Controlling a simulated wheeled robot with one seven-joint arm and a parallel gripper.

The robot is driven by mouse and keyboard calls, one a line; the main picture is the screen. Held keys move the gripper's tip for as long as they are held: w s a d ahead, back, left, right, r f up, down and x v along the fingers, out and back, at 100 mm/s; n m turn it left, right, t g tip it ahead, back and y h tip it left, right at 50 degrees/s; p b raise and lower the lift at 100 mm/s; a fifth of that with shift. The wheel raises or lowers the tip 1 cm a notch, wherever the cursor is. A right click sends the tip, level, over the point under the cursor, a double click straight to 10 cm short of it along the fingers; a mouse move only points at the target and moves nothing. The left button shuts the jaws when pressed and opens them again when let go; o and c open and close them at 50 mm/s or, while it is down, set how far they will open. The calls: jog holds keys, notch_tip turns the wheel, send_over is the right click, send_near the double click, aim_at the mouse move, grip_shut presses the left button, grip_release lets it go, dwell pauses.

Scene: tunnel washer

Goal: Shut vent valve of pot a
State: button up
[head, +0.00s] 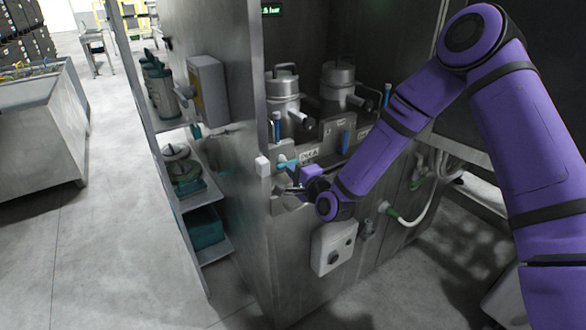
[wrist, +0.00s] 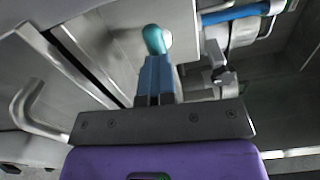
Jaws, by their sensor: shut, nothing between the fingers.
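Two steel pots stand side by side in the cabinet recess, a left pot (head: 283,97) and a right pot (head: 339,82). Small labels on the panel below are too blurred to read surely, so I cannot tell which is pot a. A teal-tipped handle (head: 284,163) sticks out from the panel below the left pot. My gripper (head: 294,172) is at this handle. In the wrist view my gripper (wrist: 156,62) is shut and empty, its tips right at the rounded teal end (wrist: 154,38). I cannot tell whether they touch.
A blue upright handle (head: 277,126) stands beside the left pot, another (head: 346,140) below the right pot. A white control box (head: 334,247) is on the cabinet front below my gripper. The cabinet's side wall and shelves are at left.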

jog(key=o, duration=0.9)
jog(key=shift+w+a+r, duration=0.3)
jog(key=shift+a, duration=0.1)
jog(key=shift+c, duration=0.2)
jog(key=shift+d+r, duration=0.1)
jog(key=shift+c, duration=0.7)
jog(key=o, duration=0.8)
jog(key=shift+s+d, duration=0.3)
jog(key=shift+s, duration=0.3)
jog(key=shift+f+v, duration=0.2)
jog(key=shift+v, duration=1.5)
jog(key=shift+f+v, duration=0.2)
jog(key=shift+v, duration=1.5)
jog(key=shift+w+d, duration=0.15)
